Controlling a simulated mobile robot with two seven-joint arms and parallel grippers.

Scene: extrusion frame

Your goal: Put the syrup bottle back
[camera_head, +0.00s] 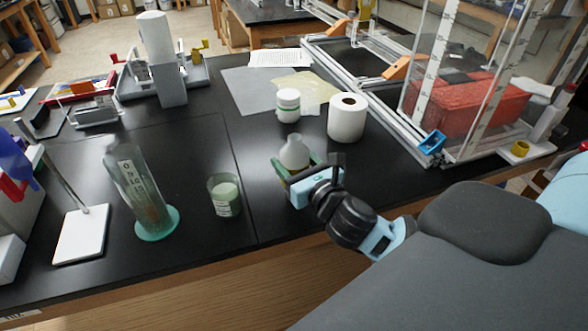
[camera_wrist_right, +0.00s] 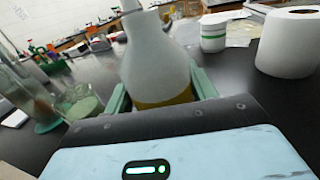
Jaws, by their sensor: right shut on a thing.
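The syrup bottle (camera_head: 294,153) has a pale, cloudy upper part and an amber lower part. It stands about upright near the front middle of the black bench, and it also fills the middle of the right wrist view (camera_wrist_right: 158,62). My right gripper (camera_head: 299,168) has green fingers, one on each side of the bottle, and is shut on it. Its fingers also show in the right wrist view (camera_wrist_right: 160,92). The bottle's base is hidden by the gripper, so I cannot tell whether it touches the bench. My left gripper is not in view.
A green-filled beaker (camera_head: 225,196) and a tall glass cylinder (camera_head: 140,185) stand to the left. A white jar (camera_head: 288,105) and a paper roll (camera_head: 347,117) stand behind. The extrusion frame (camera_head: 395,135) with a red container (camera_head: 468,108) is at right. Bench between beaker and jar is clear.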

